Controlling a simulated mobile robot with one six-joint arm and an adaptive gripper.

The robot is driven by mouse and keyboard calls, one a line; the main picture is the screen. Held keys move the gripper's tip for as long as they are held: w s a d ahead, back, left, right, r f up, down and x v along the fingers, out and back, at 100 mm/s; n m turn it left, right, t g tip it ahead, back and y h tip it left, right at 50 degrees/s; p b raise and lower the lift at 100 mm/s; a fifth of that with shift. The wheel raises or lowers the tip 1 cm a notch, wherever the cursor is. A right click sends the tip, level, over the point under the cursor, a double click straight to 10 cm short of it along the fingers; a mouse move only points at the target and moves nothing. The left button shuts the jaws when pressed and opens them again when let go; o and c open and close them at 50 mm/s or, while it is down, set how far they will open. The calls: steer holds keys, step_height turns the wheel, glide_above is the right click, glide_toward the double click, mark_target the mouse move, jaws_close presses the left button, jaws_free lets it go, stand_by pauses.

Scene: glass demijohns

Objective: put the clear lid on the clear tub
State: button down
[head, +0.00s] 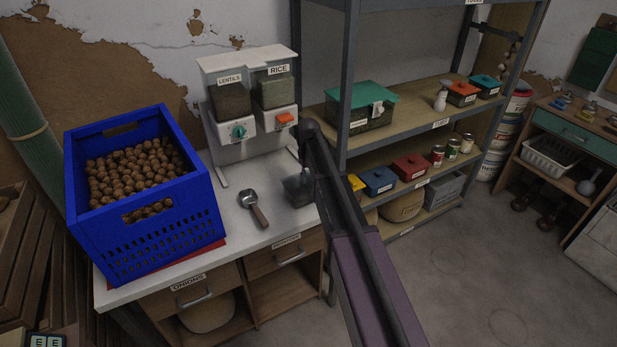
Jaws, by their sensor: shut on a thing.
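The clear tub (298,192) stands on the white counter, at its right end, just left of my arm. It is see-through and looks dark and small. My gripper (304,176) is at the tub's upper right side, partly hidden by my own dark arm. It is shut on what seems to be the clear lid, close over the tub. The lid's outline is too faint to tell whether it touches the tub's rim or sits level.
A metal scoop (254,207) lies on the white counter (238,240) left of the tub. A dispenser (245,100) labelled lentils and rice stands behind. A blue crate (150,235) of brown nuts fills the left end. Shelves (420,105) with boxes and cans rise to the right.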

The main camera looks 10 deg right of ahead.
steer(key=shift+f, duration=0.15)
stand_by(0.5)
steer(key=shift+c, duration=2.1)
jaws_free()
steer(key=o, duration=0.3)
steer(key=shift+r+p, duration=3.4)
steer(key=shift+r, duration=0.15)
